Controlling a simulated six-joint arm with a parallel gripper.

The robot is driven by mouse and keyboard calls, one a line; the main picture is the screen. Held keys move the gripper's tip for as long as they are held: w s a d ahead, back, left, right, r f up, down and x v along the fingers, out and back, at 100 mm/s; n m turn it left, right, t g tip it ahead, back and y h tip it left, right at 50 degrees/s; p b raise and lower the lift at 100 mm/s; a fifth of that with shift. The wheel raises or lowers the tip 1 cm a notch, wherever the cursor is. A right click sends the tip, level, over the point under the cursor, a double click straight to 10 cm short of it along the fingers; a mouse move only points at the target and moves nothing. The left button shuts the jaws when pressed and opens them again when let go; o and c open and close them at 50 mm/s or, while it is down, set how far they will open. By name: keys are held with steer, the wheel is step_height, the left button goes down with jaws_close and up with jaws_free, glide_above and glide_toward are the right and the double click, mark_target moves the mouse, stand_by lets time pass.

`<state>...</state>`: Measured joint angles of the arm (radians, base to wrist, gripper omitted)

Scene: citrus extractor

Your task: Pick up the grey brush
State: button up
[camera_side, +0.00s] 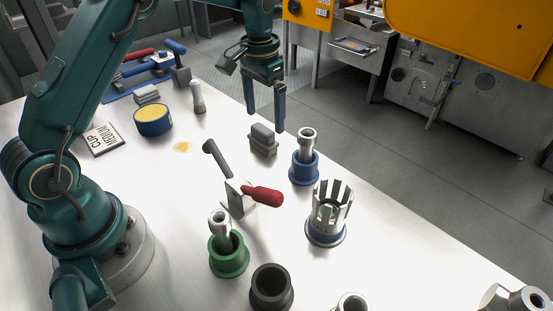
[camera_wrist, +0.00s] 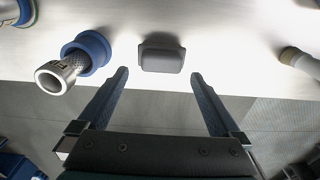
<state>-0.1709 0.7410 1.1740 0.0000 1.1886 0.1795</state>
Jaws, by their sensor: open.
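The grey brush (camera_side: 263,137) looks like a small block with a rounded grey top and lies on the white table near its far edge. It also shows in the wrist view (camera_wrist: 162,55), at top centre, beyond the fingertips and roughly between their lines. My gripper (camera_side: 265,121) points down above the table, close to the brush in the side view. In the wrist view my gripper (camera_wrist: 160,73) has its two blue fingers wide apart with nothing held. The fingers appear apart from the brush.
A blue holder with a metal tube (camera_side: 304,168) stands just right of the brush; it also shows in the wrist view (camera_wrist: 88,52). A red-handled tool on a stand (camera_side: 255,195) is nearer. A pale-topped bottle (camera_side: 197,97) stands left. Beyond the table edge is grey floor.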

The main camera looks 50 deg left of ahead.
mark_target(262, 128)
steer(key=shift+s+a+f, duration=0.1)
steer(key=shift+s+f, duration=0.15)
steer(key=shift+f, duration=3)
steer(key=c, duration=1)
steer(key=shift+r, duration=0.1)
step_height(262, 128, up, 4)
steer(key=shift+f, duration=0.15)
steer(key=s+a+r, duration=0.2)
steer(key=a, duration=0.1)
steer(key=s+a+r, duration=0.2)
steer(key=a, duration=0.1)
steer(key=s+a+r, duration=0.2)
steer(key=a+r, duration=0.1)
steer(key=shift+s+a, duration=0.3)
steer(key=shift+s, duration=0.05)
